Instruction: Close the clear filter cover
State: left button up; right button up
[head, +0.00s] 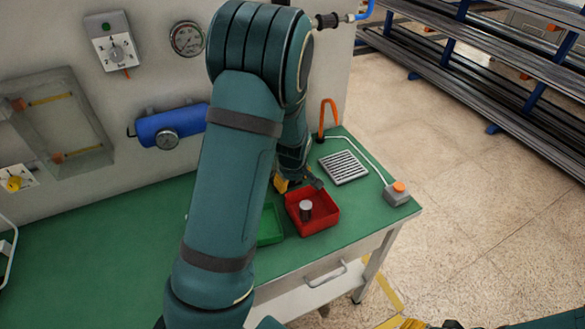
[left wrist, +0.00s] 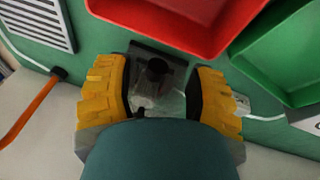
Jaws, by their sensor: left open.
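A small dark-framed unit with a see-through panel and a round black knob (left wrist: 157,68) sits between my left fingers in the left wrist view. It may be the clear filter cover, but I cannot tell whether it stands open or shut. My left gripper (left wrist: 160,95) is open, with its yellow-backed fingers on either side of it; contact is unclear. In the head view my left gripper (head: 298,183) is partly hidden by my arm, beside the red tray, and the unit is hidden. My right gripper (head: 428,324) barely shows at the bottom edge.
On the green bench (head: 95,245) are a red tray (head: 322,223) holding a grey cylinder, a green tray (head: 270,232), a grey grille (head: 343,167) and an orange-button box (head: 398,193). A blue tank (head: 180,125) and clear-windowed box (head: 65,120) are on the wall.

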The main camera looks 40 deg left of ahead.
pick_arm(q)
jog(key=v, duration=0.9)
jog(key=shift+s+f, duration=0.1)
dwell(0.4)
